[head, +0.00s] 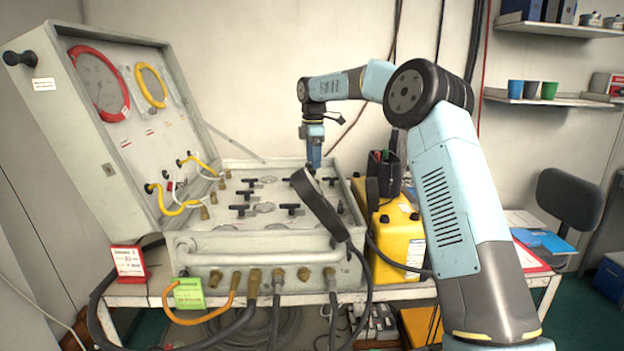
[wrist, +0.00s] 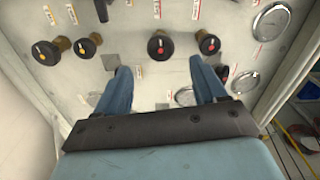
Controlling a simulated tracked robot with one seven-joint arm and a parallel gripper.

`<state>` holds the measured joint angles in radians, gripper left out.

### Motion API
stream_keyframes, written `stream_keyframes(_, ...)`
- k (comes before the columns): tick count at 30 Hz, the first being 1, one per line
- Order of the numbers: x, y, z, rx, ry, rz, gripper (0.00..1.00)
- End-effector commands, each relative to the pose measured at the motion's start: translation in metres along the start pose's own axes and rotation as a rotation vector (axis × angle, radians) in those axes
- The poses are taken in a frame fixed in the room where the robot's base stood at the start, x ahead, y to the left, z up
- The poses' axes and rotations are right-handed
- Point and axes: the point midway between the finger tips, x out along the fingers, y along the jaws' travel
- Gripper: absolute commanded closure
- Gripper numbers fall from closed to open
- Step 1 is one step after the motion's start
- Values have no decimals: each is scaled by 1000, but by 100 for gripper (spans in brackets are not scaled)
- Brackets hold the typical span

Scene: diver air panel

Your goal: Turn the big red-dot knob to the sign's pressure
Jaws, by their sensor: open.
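The knob panel (head: 215,222) lies in the lower half of the open grey case in the head view, with several black-handled knobs. In the wrist view a large black knob with a red dot (wrist: 160,47) sits just beyond the gap between my blue fingertips. My gripper (head: 314,165) points down over the far right part of the panel. In the wrist view my gripper (wrist: 160,68) is open and empty, with a finger on either side below the knob. Contact is not visible. A red-framed sign (head: 128,262) stands at the front left; its figures are too small to read.
Other knobs with orange dots (wrist: 88,46) and red dots (wrist: 208,43) flank the large one. A round gauge (wrist: 270,22) is at right. The case lid (head: 75,130) stands open at left. A black strap (head: 320,205) crosses the panel, and yellow canisters (head: 398,240) stand beside it.

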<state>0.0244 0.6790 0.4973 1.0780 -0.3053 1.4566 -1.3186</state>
Motion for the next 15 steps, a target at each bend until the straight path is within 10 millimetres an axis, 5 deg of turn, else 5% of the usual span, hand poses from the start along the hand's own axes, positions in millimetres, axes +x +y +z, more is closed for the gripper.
stream_keyframes(7, 43, 0, 1, 0, 0, -2, 29)
stream_keyframes(15, 68, 0, 0, 1, 0, 0, 29)
